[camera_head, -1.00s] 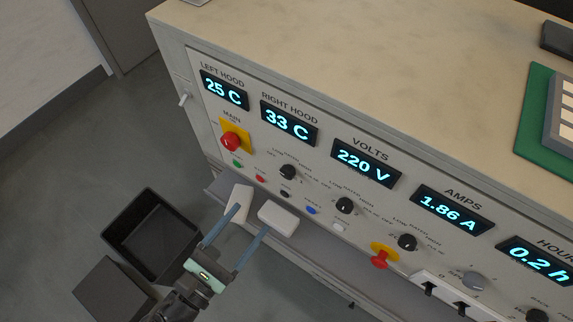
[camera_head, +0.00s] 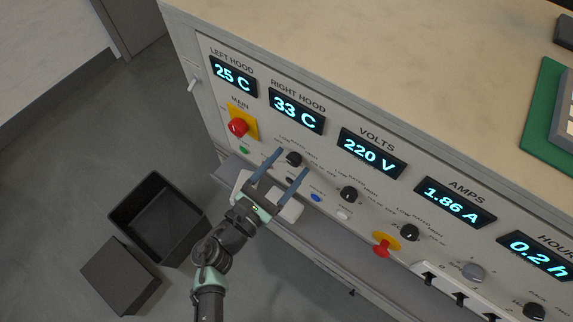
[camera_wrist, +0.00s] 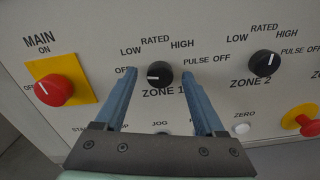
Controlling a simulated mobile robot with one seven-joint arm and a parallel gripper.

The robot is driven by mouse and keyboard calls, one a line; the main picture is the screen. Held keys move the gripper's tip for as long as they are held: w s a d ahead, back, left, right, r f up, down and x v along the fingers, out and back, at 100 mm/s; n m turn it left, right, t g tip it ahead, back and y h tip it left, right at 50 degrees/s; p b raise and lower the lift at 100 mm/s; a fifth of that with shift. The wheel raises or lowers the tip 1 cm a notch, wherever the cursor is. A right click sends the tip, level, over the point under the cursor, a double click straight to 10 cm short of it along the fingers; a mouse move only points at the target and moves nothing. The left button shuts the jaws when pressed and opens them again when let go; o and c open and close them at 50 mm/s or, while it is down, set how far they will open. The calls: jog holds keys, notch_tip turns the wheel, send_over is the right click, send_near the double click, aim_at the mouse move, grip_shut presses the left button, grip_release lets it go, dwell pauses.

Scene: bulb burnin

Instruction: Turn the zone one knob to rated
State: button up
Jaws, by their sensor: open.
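The zone one knob (camera_wrist: 159,76) is a black round knob on the sloping panel, labelled ZONE 1 below. OFF, LOW, RATED and HIGH are printed around it. Its white mark points left, toward OFF. In the head view the same knob (camera_head: 293,159) lies under the RIGHT HOOD display. My gripper (camera_wrist: 159,82) is open, with one blue finger on each side of the knob. In the head view my gripper (camera_head: 292,162) reaches up to the panel, its fingertips flanking the knob. I cannot tell whether the fingers touch it.
The zone 2 knob (camera_wrist: 264,64) is to the right. The red main switch (camera_wrist: 53,90) on its yellow plate is to the left. A red emergency button (camera_head: 383,247) sits lower right. Several small buttons line the panel below. A black bin (camera_head: 160,215) stands on the floor.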

grip_shut()
dwell(0.4)
jog(key=shift+m+b, duration=0.35)
jog(key=shift+m, duration=0.05)
jog(key=shift+w+a+m+b, duration=0.15)
jog(key=shift+m+b, duration=0.35)
jog(key=shift+m, duration=0.3)
jog(key=m+b, duration=0.4)
jog(key=m, duration=0.1)
jog(key=shift+f+m, duration=0.1)
jog(key=shift+m, duration=0.2)
jog(key=m+b, duration=0.7)
jog(key=shift+d+m, duration=0.2)
jog(key=shift+m, duration=0.1)
